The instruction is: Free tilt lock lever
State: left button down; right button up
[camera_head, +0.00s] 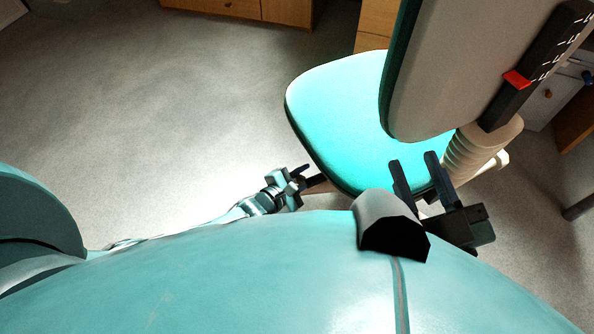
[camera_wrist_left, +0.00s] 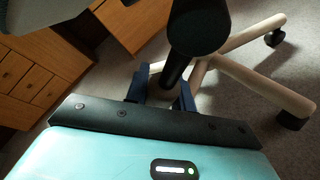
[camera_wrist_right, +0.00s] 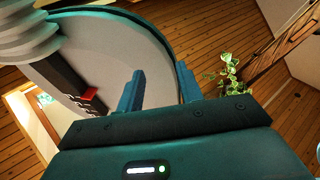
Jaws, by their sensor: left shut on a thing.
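An office chair has a turquoise seat (camera_head: 335,105) and a grey-backed backrest (camera_head: 455,65). My left gripper (camera_head: 307,178) is at the seat's near left edge, low beside it. Its fingers are shut on a small dark piece at the seat's edge, which looks like the tilt lock lever (camera_head: 318,181). In the left wrist view the fingers stand in front of the chair's dark column (camera_wrist_left: 172,75), and the lever is hard to make out. My right gripper (camera_head: 415,172) is open and empty by the backrest's lower end. The right wrist view shows the backrest (camera_wrist_right: 145,50) beyond its fingers.
A black scale strip with a red marker (camera_head: 516,79) runs up the backrest. A pale ribbed sleeve (camera_head: 478,150) is below it. The chair's base legs (camera_wrist_left: 262,85) spread over the carpet. Wooden drawers (camera_head: 240,8) stand behind. The floor at left is clear.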

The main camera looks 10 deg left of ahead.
pick_arm(q)
jog(key=shift+s+f, duration=0.15)
jog(key=shift+f, duration=0.05)
pick_arm(e)
jog(key=shift+a, duration=0.15)
pick_arm(q)
jog(key=c, duration=1.2)
grip_release()
jog(key=shift+d, duration=0.1)
jog(key=shift+r, duration=0.1)
pick_arm(e)
jog(key=shift+r, duration=0.1)
pick_arm(q)
jog(key=shift+p+v, duration=2.8)
jog(key=shift+v, duration=3.75)
pick_arm(e)
jog(key=shift+s+d+n+g+h, duration=0.25)
jog(key=shift+d+n+g+h, duration=0.05)
jog(key=shift+d+n+h, duration=0.2)
